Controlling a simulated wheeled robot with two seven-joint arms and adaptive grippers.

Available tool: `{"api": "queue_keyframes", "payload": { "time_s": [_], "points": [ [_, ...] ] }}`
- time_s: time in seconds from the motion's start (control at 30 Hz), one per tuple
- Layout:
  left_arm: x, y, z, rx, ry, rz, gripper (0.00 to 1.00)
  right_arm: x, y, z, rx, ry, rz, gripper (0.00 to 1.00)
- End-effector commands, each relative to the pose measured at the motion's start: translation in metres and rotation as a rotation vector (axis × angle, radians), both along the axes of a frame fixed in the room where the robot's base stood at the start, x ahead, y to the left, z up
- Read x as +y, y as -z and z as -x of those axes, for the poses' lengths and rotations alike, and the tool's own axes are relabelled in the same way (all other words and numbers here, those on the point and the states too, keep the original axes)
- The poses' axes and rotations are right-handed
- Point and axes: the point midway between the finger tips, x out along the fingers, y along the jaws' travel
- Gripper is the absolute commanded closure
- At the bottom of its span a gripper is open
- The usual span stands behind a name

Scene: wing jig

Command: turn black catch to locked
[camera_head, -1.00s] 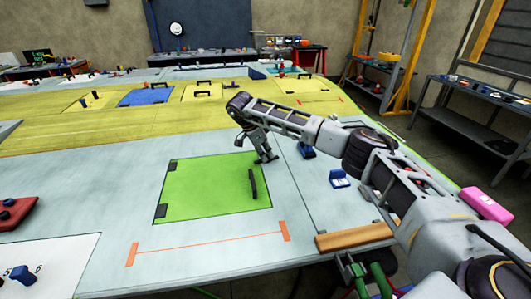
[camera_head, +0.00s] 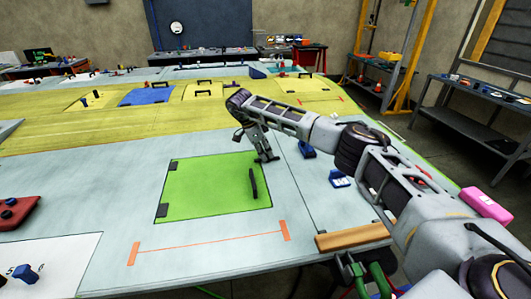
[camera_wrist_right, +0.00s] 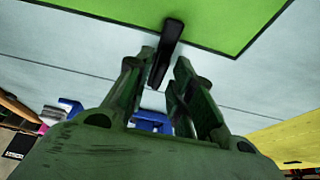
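The black catch (camera_wrist_right: 168,45) shows in the right wrist view as a dark bar across the edge of the green panel (camera_wrist_right: 225,20), reaching onto the grey surface. My right gripper (camera_wrist_right: 165,62) is open, with one finger on each side of the catch. A gap shows between the bar and the right-hand finger; contact on the other side is unclear. In the head view my right gripper (camera_head: 264,156) points down at the far right corner of the green panel (camera_head: 205,190) and largely hides the catch. My left gripper is not in view.
A black handle (camera_head: 253,183) stands upright on the green panel, close to the gripper. Blue blocks (camera_head: 340,179) sit to the right on the grey surface. A wooden bar (camera_head: 352,237) lies at the front edge.

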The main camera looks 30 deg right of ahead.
Motion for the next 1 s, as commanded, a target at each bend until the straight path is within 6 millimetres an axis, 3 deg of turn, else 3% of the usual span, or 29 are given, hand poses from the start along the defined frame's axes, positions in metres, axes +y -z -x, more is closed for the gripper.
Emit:
{"api": "queue_keyframes", "payload": {
  "time_s": [0.53, 1.0],
  "points": [
    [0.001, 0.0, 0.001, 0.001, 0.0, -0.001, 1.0, 0.003, -0.005, 0.0, 0.002, -0.001, 0.001, 0.68],
    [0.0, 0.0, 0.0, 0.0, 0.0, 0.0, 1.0, 0.024, -0.058, -0.007, 0.001, -0.001, 0.001, 0.68]
  ]
}}
